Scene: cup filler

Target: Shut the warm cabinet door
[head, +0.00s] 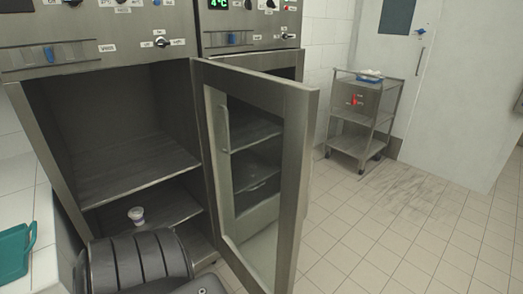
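The warm cabinet (120,135) appears to be the left steel unit, and its front is open. Its door (297,150), a steel frame around a glass pane, stands swung wide open on the right side of the opening, with its free edge toward me. A long upright handle (225,130) shows on or through the door. A dark ribbed part of my own arm is at the bottom left, in front of the cabinet. Neither gripper is in view.
A second steel cabinet (250,40) with a green 4°C display stands to the right, partly behind the door. A steel trolley (363,110) is at the back wall. A teal object (14,252) lies at the left edge. The tiled floor (400,235) at right is clear.

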